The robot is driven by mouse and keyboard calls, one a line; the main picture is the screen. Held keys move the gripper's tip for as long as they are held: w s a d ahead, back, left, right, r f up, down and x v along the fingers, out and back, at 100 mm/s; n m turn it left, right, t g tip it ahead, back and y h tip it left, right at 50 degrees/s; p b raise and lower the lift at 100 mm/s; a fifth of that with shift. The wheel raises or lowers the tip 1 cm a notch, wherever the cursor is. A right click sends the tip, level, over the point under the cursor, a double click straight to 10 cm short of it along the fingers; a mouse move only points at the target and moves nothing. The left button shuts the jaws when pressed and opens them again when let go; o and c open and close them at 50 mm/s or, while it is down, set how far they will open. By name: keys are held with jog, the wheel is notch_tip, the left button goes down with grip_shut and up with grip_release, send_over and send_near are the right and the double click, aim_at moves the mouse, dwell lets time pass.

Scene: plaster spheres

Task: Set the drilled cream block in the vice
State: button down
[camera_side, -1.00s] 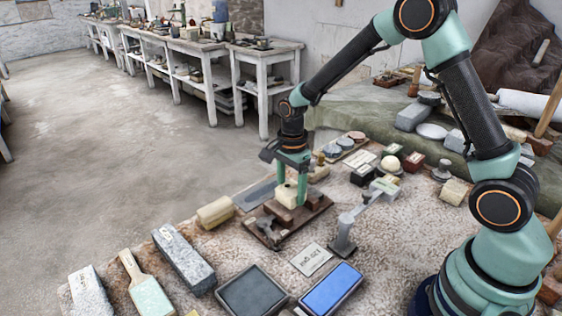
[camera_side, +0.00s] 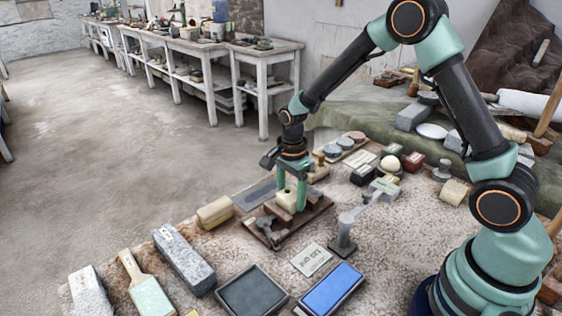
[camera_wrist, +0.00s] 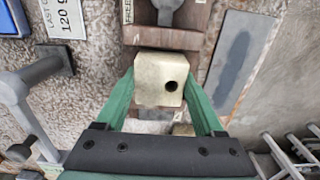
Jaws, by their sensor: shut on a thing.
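The vice (camera_side: 309,214) is a brown wooden base with raised jaws and a grey screw handle. The block is low at the vice's jaws, its lower part hidden by the near jaw in the side view. In the wrist view one brown jaw (camera_wrist: 165,38) lies just beyond the block. I cannot tell whether the block touches the vice floor.
A grey lamp-like stand (camera_side: 343,236) is close to the right of the vice. A cream cylinder (camera_side: 215,212) lies to its left and a flat grey plate (camera_side: 255,193) behind it. A blue pad (camera_side: 331,289) and a dark tray (camera_side: 251,289) lie in front.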

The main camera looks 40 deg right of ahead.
jog(key=shift+f, duration=0.75)
grip_release()
jog(key=shift+r, duration=0.1)
jog(key=shift+r, duration=1.9)
jog(key=shift+r, duration=0.1)
jog(key=s+r+n+t, duration=0.5)
jog(key=s+r+n, duration=0.9)
jog(key=r+n, duration=0.4)
jog(key=shift+s+d+r+t, duration=0.25)
jog(key=shift+d+r+t, duration=0.05)
jog(key=shift+r, duration=0.1)
